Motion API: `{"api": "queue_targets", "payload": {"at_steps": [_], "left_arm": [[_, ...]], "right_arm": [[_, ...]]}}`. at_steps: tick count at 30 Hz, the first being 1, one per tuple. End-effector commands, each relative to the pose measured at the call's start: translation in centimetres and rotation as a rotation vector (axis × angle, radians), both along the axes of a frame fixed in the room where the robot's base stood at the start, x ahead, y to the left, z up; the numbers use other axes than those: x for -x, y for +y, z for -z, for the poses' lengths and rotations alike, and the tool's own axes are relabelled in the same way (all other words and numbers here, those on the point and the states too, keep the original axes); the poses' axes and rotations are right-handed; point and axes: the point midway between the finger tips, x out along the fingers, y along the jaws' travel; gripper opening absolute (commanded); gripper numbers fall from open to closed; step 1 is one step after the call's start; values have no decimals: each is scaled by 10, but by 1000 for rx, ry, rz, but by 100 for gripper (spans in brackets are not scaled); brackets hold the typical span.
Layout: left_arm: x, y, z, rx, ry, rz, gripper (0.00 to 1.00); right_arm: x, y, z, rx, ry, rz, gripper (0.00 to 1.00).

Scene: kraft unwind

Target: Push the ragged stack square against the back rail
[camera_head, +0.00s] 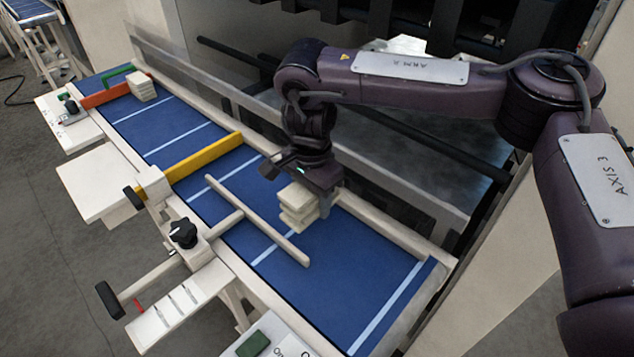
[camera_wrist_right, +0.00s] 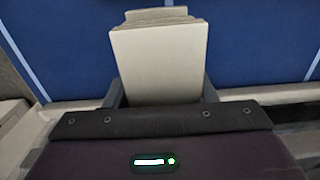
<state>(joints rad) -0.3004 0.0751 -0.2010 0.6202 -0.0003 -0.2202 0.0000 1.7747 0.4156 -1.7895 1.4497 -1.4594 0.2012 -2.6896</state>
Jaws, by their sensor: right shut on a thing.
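The stack of cream blocks (camera_head: 298,206) stands on the blue bed, near its far side. Its layers look slightly offset in the head view. In the right wrist view the stack (camera_wrist_right: 160,65) shows from above, with lower edges sticking out past the top piece. My right gripper (camera_head: 322,197) is shut on the stack, one finger on each side. The cream back rail (camera_head: 385,231) runs along the bed's far edge, close behind the stack. Whether the stack touches it is hidden by my gripper. My left gripper is out of view.
A T-shaped cream pusher (camera_head: 270,232) lies across the bed left of the stack. A yellow bar (camera_head: 205,156) crosses the bed farther off. A smaller pale stack (camera_head: 142,87) sits by the orange bar (camera_head: 106,95) at the far end. The bed's near right is clear.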

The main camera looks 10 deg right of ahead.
Motion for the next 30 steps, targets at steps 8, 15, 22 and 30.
{"api": "queue_targets", "payload": {"at_steps": [8,15,22,30], "left_arm": [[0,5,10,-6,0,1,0],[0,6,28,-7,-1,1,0],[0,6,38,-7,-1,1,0],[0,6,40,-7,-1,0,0]], "right_arm": [[0,0,10,-1,-1,-14,28],[0,0,27,0,-1,-12,28],[0,0,40,0,0,-11,28],[0,0,48,0,-1,-12,28]]}}
